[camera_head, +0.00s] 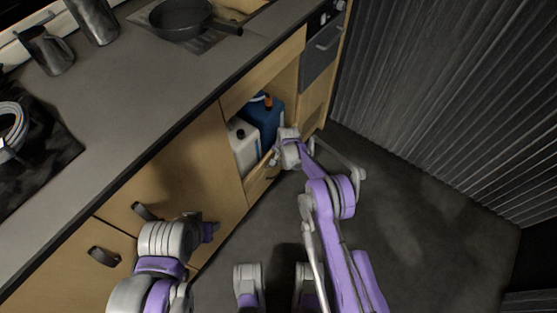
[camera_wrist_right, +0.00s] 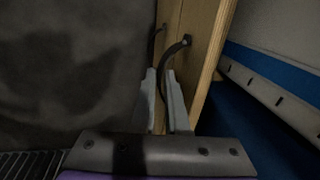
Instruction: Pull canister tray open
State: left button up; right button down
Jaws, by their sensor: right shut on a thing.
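The canister tray (camera_head: 257,186) is a low light-wood pull-out in an open bay of the counter cabinet. A white canister (camera_head: 243,150) and a blue canister (camera_head: 264,117) stand in it. My right gripper (camera_head: 275,157) is at the tray's front, partly hidden by its own wrist. In the right wrist view its two grey fingers (camera_wrist_right: 164,100) are shut on a dark curved handle (camera_wrist_right: 181,48) fixed to a wooden front panel (camera_wrist_right: 205,38). My left gripper (camera_head: 210,232) is low in front of the closed cabinet doors; its fingers are too small to read.
The counter (camera_head: 130,105) carries a pan (camera_head: 180,18) and metal jugs (camera_head: 50,50). Closed doors with dark handles (camera_head: 104,256) lie left of the bay. The dark floor (camera_head: 420,210) is clear to the right, up to a ribbed grey wall (camera_head: 440,90).

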jog(key=shift+d, duration=0.15)
dwell(0.8)
jog(key=s+d+b, duration=0.2)
jog(key=s+d, duration=1)
jog(key=d, duration=0.5)
jog(key=shift+s, duration=0.25)
jog(key=c, duration=0.9)
grip_release()
jog(key=shift+s+d+r+p, duration=0.2)
jog(key=shift+d+r+p, duration=0.1)
jog(key=shift+r, duration=1.45)
jog(key=shift+s+d+r+p, duration=0.2)
jog(key=shift+d+r+p, duration=0.1)
jog(key=shift+r, duration=1.5)
jog(key=shift+s+d+r+p, duration=0.2)
jog(key=shift+r+p, duration=0.1)
jog(key=shift+r, duration=1.45)
